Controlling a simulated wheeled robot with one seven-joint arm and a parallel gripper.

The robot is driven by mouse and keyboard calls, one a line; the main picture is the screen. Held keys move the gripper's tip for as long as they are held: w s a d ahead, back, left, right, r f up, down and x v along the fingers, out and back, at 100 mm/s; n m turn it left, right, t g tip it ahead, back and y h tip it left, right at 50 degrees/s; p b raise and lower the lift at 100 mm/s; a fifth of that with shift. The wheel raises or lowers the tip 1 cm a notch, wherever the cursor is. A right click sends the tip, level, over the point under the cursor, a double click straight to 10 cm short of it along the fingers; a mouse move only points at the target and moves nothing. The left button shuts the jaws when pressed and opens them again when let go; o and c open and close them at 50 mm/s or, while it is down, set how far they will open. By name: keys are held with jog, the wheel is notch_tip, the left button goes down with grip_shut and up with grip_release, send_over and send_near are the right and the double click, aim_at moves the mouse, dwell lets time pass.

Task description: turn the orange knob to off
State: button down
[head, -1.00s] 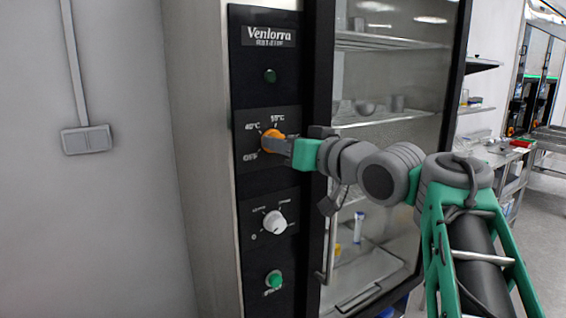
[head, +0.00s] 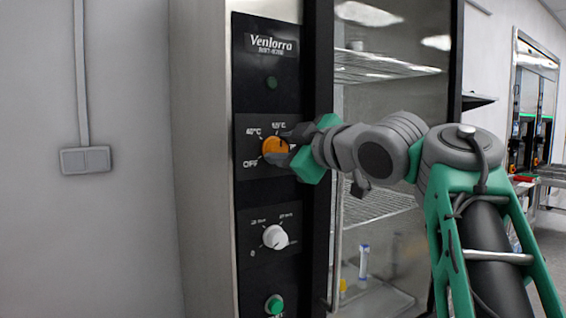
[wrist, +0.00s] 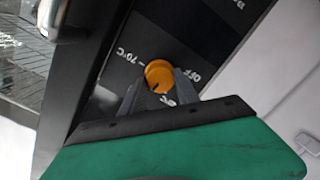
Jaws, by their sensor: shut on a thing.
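The orange knob (head: 271,147) is on the dark control panel, ringed by temperature labels and OFF (head: 251,163). In the wrist view the orange knob (wrist: 158,74) sits between my two grey fingers, with OFF to its right and 70°C to its left. Its dark mark points toward the upper right in the head view, away from OFF. My gripper (head: 288,138) is shut on the knob and reaches it from the right. The fingers hide part of the dial and its right-hand label in the head view.
A white knob (head: 275,237) and a green button (head: 274,304) are below on the panel; a dark green lamp (head: 271,83) is above. The glass door (head: 390,75) with shelves behind it stands to the right, behind my arm.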

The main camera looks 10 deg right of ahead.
jog(key=n+b, duration=0.3)
jog(key=n, duration=0.1)
jog(key=shift+a+f+h, duration=0.1)
jog(key=shift+f+h, duration=0.15)
jog(key=shift+h, duration=0.05)
jog(key=n+b, duration=0.3)
jog(key=shift+n+t+h, duration=0.3)
jog(key=shift+f+n+t+b, duration=0.1)
jog(key=shift+n+t+b, duration=0.2)
jog(key=shift+n+b, duration=2.75)
jog(key=shift+n+t+b, duration=0.3)
jog(key=shift+n+b, duration=0.6)
jog(key=shift+n, duration=4.25)
jog(key=c, duration=0.9)
grip_release()
